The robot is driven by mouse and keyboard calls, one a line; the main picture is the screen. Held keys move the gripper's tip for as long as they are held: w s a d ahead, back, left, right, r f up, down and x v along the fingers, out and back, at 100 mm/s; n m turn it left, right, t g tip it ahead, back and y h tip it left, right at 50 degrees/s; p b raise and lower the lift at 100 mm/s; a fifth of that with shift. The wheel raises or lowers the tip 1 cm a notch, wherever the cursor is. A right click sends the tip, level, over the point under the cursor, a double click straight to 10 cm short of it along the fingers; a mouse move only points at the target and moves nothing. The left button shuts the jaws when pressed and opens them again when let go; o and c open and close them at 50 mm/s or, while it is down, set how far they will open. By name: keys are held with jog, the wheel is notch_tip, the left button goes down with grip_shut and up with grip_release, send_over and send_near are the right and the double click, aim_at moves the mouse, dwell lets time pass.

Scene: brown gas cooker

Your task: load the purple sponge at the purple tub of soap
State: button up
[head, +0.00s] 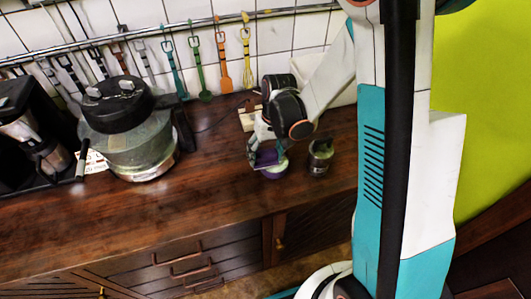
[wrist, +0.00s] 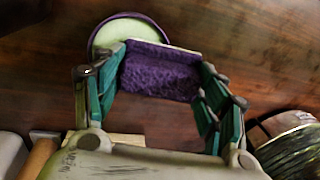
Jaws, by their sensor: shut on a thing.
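The purple sponge (wrist: 160,75) is held between the two teal fingers of my gripper (wrist: 158,88), which is shut on it. In the head view, the sponge (head: 265,157) shows small and dark below my gripper (head: 264,150). The purple tub of soap (wrist: 122,32) has a purple rim and a pale green top. It stands on the wooden counter, and the sponge hides part of its rim in the wrist view. In the head view, the tub (head: 274,171) is right under the sponge. I cannot tell whether the sponge touches the soap.
A dark jar (head: 320,157) stands just right of the tub; it also shows in the wrist view (wrist: 290,145). A large pot with a black lid (head: 127,130) stands to the left. Utensils hang from a wall rail (head: 150,35). The counter (head: 215,190) is clear in front.

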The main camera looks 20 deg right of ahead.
aim_at(263, 153)
jog(key=shift+f+b, duration=0.45)
jog(key=shift+b, duration=0.15)
dwell(1.0)
dwell(0.3)
jog(key=shift+r+p, duration=2.2)
jog(key=shift+r, duration=1.4)
jog(key=shift+f, duration=0.1)
